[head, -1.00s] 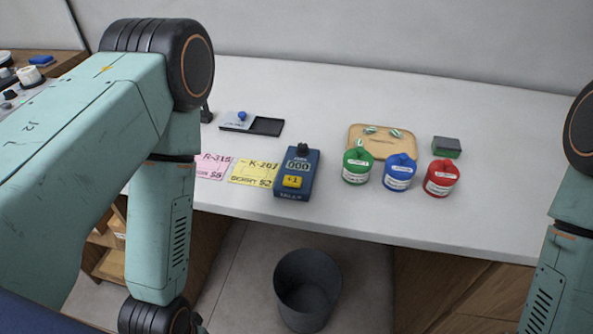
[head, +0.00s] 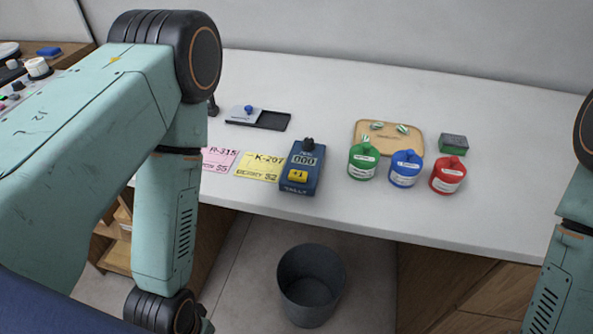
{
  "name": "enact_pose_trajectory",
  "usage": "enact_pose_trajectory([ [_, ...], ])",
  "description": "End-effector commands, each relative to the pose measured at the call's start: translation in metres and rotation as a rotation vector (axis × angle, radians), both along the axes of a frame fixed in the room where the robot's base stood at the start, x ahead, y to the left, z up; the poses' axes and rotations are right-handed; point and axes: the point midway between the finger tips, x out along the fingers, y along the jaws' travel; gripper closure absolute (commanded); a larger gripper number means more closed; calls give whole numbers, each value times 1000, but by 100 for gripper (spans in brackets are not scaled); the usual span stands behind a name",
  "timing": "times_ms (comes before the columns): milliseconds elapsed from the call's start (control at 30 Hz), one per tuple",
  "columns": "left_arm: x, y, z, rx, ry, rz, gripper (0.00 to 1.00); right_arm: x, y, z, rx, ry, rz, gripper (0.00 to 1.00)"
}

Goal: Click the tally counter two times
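The tally counter (head: 301,171) is a dark blue box lying on the white counter near its front edge. Its display (head: 304,160) reads 000. A yellow button (head: 298,176) marked +1 is on its lower face, and a black knob (head: 309,145) sits at its far end. Nothing touches the counter. My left arm comes in from the left and hangs down in front of the counter's edge; its gripper is out of view. My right arm shows at the right edge, and its gripper is also out of view.
A pink card (head: 219,160) and a yellow card (head: 258,167) lie left of the tally counter. Green (head: 362,162), blue (head: 405,170) and red (head: 448,176) containers stand to its right, near a wooden tray (head: 360,132). A grey bin (head: 311,287) stands on the floor.

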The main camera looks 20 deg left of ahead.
Motion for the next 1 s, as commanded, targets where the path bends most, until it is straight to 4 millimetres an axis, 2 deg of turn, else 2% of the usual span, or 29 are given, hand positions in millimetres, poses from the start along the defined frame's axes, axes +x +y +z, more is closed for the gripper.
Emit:
enact_pose_trajectory([
  [100, 0, 0, 0, 0, 0, 0, 100, 0, 0, 0, 0, 0, 0, 100],
  [1000, 0, 0, 0, 0, 0, 0, 100, 0, 0, 0, 0, 0, 0, 100],
])
